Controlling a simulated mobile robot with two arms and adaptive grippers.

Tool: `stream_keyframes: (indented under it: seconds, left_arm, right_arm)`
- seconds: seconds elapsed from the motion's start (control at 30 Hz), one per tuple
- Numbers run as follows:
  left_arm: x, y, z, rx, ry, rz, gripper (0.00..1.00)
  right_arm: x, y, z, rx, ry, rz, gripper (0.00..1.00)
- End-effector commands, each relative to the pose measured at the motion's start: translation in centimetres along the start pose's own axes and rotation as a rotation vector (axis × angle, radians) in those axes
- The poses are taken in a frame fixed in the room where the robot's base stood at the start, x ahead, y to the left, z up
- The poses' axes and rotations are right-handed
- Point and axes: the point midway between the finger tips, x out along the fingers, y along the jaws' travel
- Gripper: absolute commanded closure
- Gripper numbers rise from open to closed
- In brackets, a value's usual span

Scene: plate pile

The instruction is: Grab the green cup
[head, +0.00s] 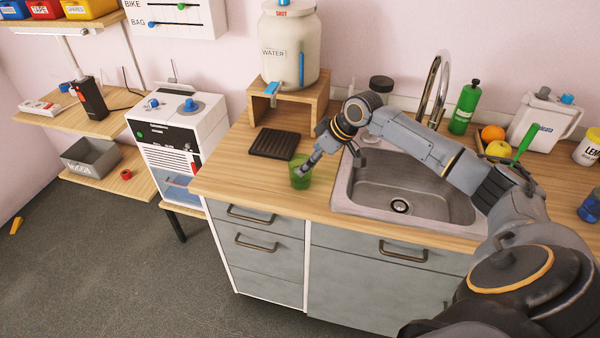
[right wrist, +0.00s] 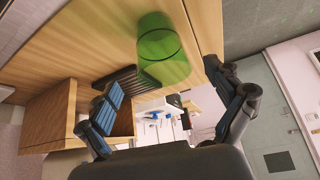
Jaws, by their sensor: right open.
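The green cup (head: 300,178) is see-through and stands upright on the wooden counter, near its front edge and left of the sink. My right gripper (head: 307,164) is beside the cup's upper right side in the head view and hides a little of it. In the right wrist view the cup (right wrist: 163,45) shows between and beyond the two fingers of the open right gripper (right wrist: 163,76), with nothing held. I cannot tell whether a finger touches the cup. My left gripper is in neither view.
A dark ribbed tray (head: 275,143) lies behind the cup. A wooden stand (head: 288,103) with a water dispenser (head: 290,50) is further back. The sink (head: 407,190) is to the right, under my arm. The counter left of the cup is clear.

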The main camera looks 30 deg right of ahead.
Motion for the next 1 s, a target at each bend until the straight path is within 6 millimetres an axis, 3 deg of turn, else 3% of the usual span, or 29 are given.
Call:
stream_keyframes:
  seconds: [0.2, 0.4, 0.63, 0.67, 0.93, 1.0]
  left_arm:
    - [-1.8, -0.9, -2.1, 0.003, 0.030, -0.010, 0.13]
    - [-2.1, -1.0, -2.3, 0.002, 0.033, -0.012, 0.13]
    - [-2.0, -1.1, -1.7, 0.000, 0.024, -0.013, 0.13]
    - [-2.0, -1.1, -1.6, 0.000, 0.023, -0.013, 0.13]
    - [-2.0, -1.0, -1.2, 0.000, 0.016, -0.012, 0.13]
    - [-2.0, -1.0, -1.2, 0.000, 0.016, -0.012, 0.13]
  right_arm:
    - [2.5, -0.3, -0.2, 0.002, -0.002, -0.003, 0.08]
    - [5.0, -0.3, -0.1, 0.001, -0.001, -0.001, 0.08]
    - [5.2, -0.2, 0.0, -0.001, -0.001, 0.001, 0.08]
    - [5.2, -0.2, 0.0, -0.001, -0.001, 0.001, 0.10]
    - [5.2, -0.2, 0.0, -0.001, -0.001, 0.000, 0.65]
    - [5.2, -0.2, 0.0, -0.001, -0.001, 0.000, 0.68]
